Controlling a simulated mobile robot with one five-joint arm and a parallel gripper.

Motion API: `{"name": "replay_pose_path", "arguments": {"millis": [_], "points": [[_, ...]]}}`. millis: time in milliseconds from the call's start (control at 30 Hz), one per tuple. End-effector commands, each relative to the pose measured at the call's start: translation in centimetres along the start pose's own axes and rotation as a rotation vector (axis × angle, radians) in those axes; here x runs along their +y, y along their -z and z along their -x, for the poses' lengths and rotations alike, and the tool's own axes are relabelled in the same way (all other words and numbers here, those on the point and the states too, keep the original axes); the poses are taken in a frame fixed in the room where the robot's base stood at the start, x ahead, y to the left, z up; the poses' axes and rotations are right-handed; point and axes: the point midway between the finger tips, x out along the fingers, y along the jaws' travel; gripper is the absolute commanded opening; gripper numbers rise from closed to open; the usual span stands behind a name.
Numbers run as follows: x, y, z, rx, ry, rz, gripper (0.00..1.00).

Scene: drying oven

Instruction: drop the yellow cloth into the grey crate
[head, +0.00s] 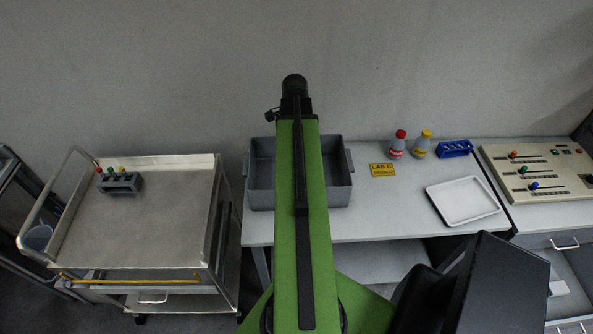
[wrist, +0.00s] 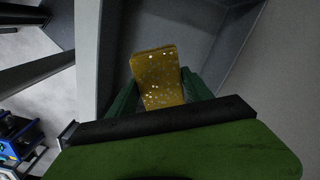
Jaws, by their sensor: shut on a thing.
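The yellow cloth (wrist: 157,68), folded into a small block with pale dots, is held between the green fingers of my gripper (wrist: 160,86) in the wrist view. The grey crate (wrist: 238,32) fills the view behind and around the cloth, which appears over its inside. The height of the cloth above the crate floor is hard to tell. In the head view the grey crate (head: 267,198) stands on the left end of the white bench, and my green arm passes across its middle. The cloth and the fingers are hidden there.
On the bench (head: 376,220) right of the crate are a yellow sign (head: 382,170), a red-capped bottle (head: 397,146), a yellow-capped bottle (head: 421,146), a blue rack (head: 455,149) and a white tray (head: 463,201). A metal trolley (head: 150,235) stands left, with a gap between.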

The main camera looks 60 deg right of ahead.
Motion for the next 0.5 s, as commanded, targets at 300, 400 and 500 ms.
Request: {"name": "replay_pose_path", "arguments": {"millis": [300, 400, 500], "points": [[0.9, 3.0, 0.6, 0.0, 0.0, -0.249, 0.19], [0.9, 3.0, 0.0, 0.0, 0.0, -0.248, 0.19], [0.9, 3.0, -1.1, 0.0, 0.0, -0.247, 0.19]]}}
